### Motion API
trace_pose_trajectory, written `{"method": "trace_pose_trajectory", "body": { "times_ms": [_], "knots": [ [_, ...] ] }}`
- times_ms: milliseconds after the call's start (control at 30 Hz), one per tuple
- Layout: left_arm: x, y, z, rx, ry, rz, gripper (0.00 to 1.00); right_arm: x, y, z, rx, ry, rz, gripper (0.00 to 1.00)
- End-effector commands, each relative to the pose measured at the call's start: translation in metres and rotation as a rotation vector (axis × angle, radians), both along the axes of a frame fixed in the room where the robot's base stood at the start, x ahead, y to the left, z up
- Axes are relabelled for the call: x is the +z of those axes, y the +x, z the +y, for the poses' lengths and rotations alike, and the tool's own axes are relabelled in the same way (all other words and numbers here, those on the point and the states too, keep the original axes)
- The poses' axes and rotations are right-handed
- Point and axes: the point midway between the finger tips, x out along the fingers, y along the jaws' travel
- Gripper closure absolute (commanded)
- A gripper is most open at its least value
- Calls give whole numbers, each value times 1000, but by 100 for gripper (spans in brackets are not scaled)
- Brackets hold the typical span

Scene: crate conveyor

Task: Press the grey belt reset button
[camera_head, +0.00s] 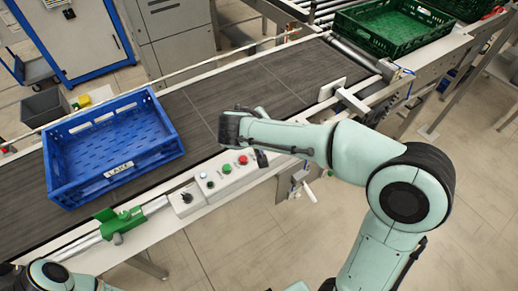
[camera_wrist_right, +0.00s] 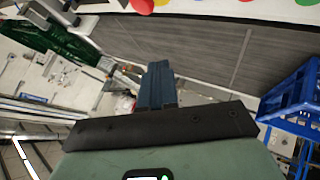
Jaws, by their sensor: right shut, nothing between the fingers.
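The control panel (camera_head: 220,182) is a pale strip on the belt's near edge. It carries a red button (camera_head: 243,159), a green button (camera_head: 227,168), a small pale button (camera_head: 203,175), a small grey-looking button (camera_head: 210,184) and a black rotary knob (camera_head: 187,197). These last two buttons are too small to tell their colours surely. My right gripper (camera_head: 262,158) is shut and empty, just right of the red button in the head view; whether it touches the panel I cannot tell. Its shut fingers (camera_wrist_right: 157,85) show in the wrist view. My left gripper is out of view; only part of that arm shows.
A blue crate (camera_head: 163,150) sits on the dark belt (camera_head: 265,88), left of the panel. A green crate (camera_head: 345,42) stands at the far right end. A green bracket (camera_head: 118,221) on a rail lies left of the panel. The belt between the crates is clear.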

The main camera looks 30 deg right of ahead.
Motion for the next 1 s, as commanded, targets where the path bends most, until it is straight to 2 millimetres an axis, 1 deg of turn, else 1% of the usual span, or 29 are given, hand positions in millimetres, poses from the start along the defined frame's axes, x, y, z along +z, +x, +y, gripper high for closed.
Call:
{"method": "trace_pose_trajectory", "body": {
  "times_ms": [167,467,600,700,800,1000],
  "knots": [
    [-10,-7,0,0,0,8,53,-17,-1,0,0,-1,5,100],
    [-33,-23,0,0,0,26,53,-59,-1,0,1,-1,6,100],
    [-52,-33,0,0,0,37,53,-78,-2,0,1,1,5,100],
    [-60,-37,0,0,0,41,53,-85,-1,0,0,0,4,100],
    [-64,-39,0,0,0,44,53,-87,-1,0,0,1,2,100],
    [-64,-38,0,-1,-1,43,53,-86,0,0,0,1,1,100]
  ]
}}
